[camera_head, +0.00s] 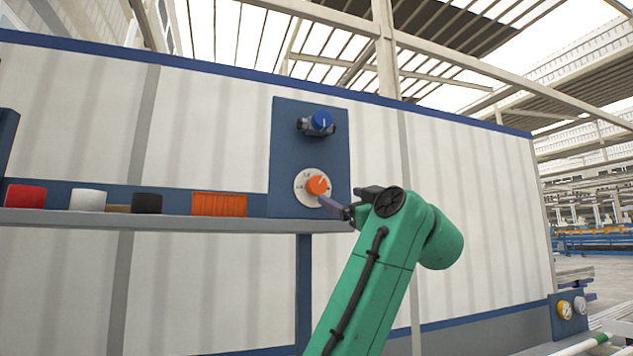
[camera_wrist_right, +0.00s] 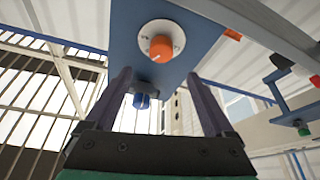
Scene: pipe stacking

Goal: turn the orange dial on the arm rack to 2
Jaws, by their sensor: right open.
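The orange dial (camera_head: 317,185) sits on a round white scale plate (camera_head: 303,190) low on the blue panel (camera_head: 285,150) of the rack. Its white pointer line is visible, but the scale marks are too small to read surely. A blue knob (camera_head: 321,121) is mounted above it. My right gripper (camera_head: 340,203) is just right of and below the dial. In the right wrist view the dial (camera_wrist_right: 161,47) is beyond the fingers (camera_wrist_right: 160,95), which are spread apart with nothing between them. The fingers appear apart from the dial. My left gripper is out of view.
A shelf (camera_head: 150,220) runs left from the panel, carrying a red cylinder (camera_head: 26,196), a white one (camera_head: 88,200), a black one (camera_head: 147,203) and an orange block (camera_head: 219,204).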

